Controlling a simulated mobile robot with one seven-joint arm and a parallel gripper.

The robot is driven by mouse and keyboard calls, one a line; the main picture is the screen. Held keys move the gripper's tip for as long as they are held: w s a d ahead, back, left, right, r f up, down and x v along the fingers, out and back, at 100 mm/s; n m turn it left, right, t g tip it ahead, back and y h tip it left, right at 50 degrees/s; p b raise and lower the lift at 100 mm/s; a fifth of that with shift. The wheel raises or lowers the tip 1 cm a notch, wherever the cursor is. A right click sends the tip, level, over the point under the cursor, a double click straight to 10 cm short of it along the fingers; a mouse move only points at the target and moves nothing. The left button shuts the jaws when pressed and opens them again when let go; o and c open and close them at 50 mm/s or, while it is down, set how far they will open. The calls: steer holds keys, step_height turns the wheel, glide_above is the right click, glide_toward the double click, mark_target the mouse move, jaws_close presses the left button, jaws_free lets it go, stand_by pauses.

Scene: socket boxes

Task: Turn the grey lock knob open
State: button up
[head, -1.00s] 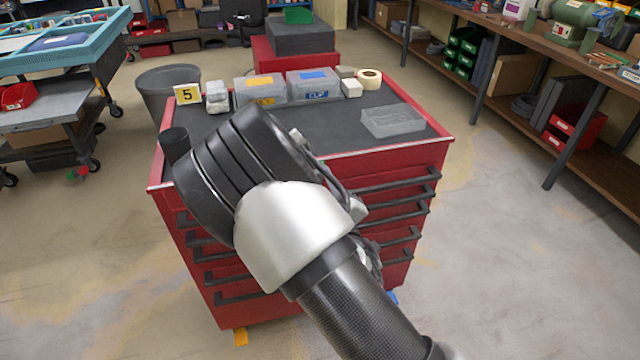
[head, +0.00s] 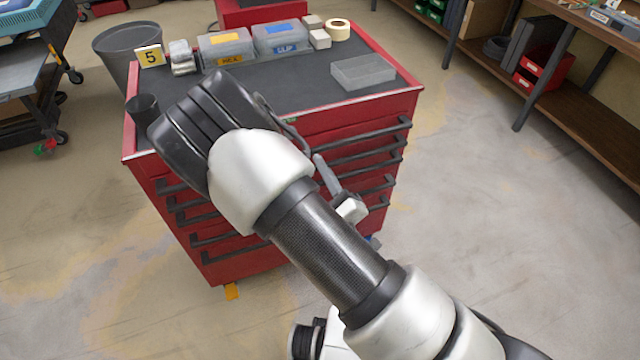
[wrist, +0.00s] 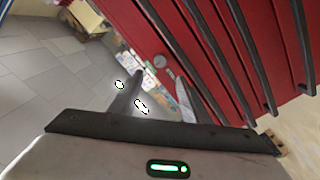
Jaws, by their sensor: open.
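The grey lock knob (wrist: 160,61) shows in the wrist view as a small round disc on the red face of the tool cabinet, beside the drawer handles. My gripper (wrist: 161,80) is open in the wrist view, its two fingers pointing toward the cabinet. The knob appears between and just beyond the fingertips, apart from them. Nothing is between the fingers. In the head view the red cabinet (head: 215,268) stands ahead, and my arm covers part of its top and drawer front. I cannot make out the knob there.
On the cabinet top are a number 5 card (head: 150,56), two lidded boxes, a tape roll (head: 338,29) and an empty clear tray (head: 363,72). A dark bin (head: 128,50) stands behind at left. A workbench (head: 585,135) is at right.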

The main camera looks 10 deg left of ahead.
steer(key=shift+p+v, duration=1.95)
steer(key=shift+v, duration=0.75)
